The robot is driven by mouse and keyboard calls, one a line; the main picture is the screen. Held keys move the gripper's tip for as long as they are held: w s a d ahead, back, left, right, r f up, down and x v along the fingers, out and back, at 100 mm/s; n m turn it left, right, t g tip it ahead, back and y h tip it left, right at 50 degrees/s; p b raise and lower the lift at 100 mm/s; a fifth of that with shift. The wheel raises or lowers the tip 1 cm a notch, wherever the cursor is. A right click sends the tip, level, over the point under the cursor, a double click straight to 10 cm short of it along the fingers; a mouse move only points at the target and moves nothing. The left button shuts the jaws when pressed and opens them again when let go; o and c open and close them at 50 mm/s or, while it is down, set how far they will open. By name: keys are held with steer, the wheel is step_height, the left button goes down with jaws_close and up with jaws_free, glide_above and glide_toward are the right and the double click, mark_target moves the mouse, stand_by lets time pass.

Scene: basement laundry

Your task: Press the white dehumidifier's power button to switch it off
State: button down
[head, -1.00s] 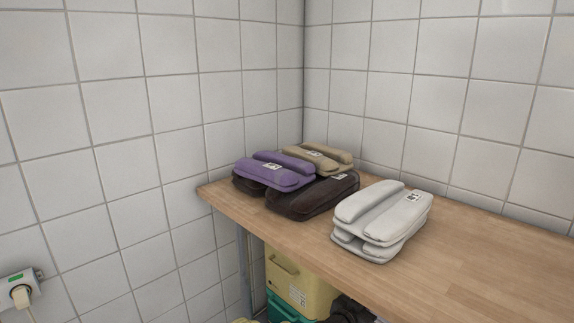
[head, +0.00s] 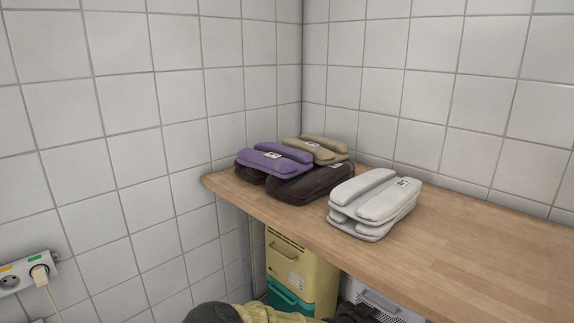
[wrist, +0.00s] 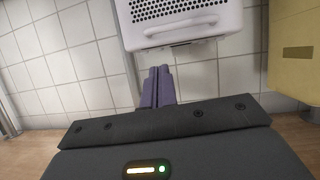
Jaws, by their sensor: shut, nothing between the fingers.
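A white appliance with a perforated grille and a handle (wrist: 178,32) shows at the top of the wrist view. It fits the dehumidifier, but I see no power button on it in either view. In the head view a white body with a handle (head: 392,306) shows in part under the worktop, cut off by the lower edge. My gripper (wrist: 160,69) is shut and empty, its purple-grey fingers pointing toward the appliance's near edge in the picture. I cannot tell whether the tips touch it.
A socket strip with a plug (head: 22,275) is at left.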

steer(key=s+a+f+n+g+y, duration=0.1)
steer(key=s+f+g+y, duration=0.15)
steer(key=s, duration=0.25)
steer(key=s+a+f+g+y, duration=0.1)
steer(key=s+a+g+y, duration=0.1)
steer(key=s+g+y, duration=0.3)
steer(key=s+a+r+n+t+y, duration=0.1)
steer(key=s+a+r+n, duration=0.25)
steer(key=s+r, duration=0.35)
steer(key=s+a+r+n+t+y, duration=0.1)
steer(key=s+a+r+n+y, duration=0.1)
steer(key=s+r+n, duration=0.4)
step_height(320, 180, up, 52)
steer(key=m+p, duration=0.1)
steer(key=p, duration=4.9)
steer(key=shift+s+a+f+p, duration=0.15)
steer(key=shift+s+p, duration=0.05)
steer(key=shift+p, duration=0.2)
steer(key=shift+g, duration=0.25)
